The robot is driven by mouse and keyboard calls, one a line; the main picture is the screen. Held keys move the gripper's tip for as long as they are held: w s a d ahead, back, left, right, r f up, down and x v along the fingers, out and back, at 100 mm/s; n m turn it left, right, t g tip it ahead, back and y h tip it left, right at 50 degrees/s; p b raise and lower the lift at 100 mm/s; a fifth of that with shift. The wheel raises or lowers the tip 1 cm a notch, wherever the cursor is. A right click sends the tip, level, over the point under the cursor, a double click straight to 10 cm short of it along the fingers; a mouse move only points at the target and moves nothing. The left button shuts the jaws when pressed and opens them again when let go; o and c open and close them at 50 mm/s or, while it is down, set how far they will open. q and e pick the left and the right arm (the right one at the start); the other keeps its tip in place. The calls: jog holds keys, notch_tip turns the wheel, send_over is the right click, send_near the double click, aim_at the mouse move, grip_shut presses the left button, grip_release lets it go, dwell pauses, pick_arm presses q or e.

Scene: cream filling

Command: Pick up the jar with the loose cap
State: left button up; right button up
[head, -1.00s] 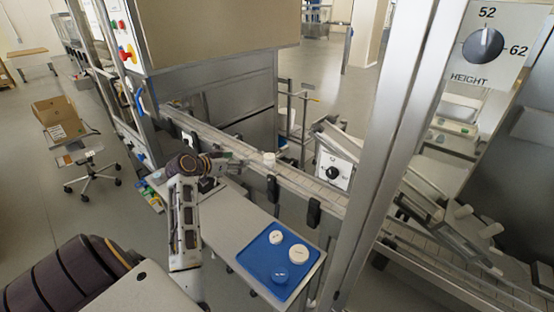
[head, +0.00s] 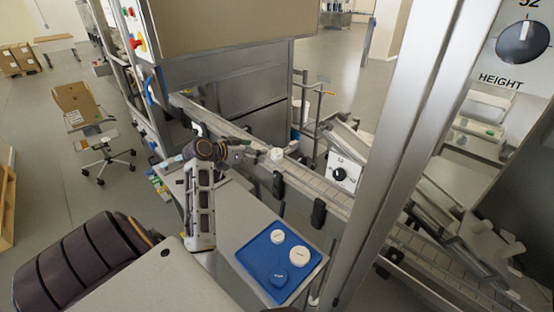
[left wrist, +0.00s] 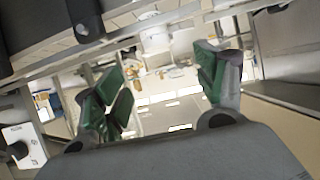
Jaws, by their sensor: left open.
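A small white jar (head: 277,154) stands on the conveyor (head: 310,180) near the middle of the head view. Its cap is too small there to tell whether it sits loose. My left gripper (head: 259,153) reaches in from the left, just left of the jar and close to it; I cannot tell whether they touch. In the left wrist view its green-padded fingers (left wrist: 165,82) are spread wide, with nothing clearly held between them. I cannot make out the jar for certain in that view. My right gripper is not in view.
A blue tray (head: 251,263) with several white and blue round lids lies on the grey table in front of the conveyor. Black brackets (head: 319,212) line the conveyor's near side. A metal post (head: 400,130) rises at right. A black-knobbed box (head: 341,173) stands behind the belt.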

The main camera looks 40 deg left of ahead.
pick_arm(q)
jog(key=x, duration=0.6)
jog(key=shift+w+f, duration=0.1)
jog(key=shift+w, duration=0.05)
jog(key=shift+w+f+p, duration=0.3)
jog(key=shift+w+p, duration=0.05)
jog(key=shift+w, duration=0.3)
jog(key=shift+w+d+f, duration=0.1)
jog(key=shift+w+f, duration=0.05)
jog(key=shift+w, duration=0.15)
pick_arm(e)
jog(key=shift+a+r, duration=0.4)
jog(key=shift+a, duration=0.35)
pick_arm(q)
jog(key=shift+f, duration=0.1)
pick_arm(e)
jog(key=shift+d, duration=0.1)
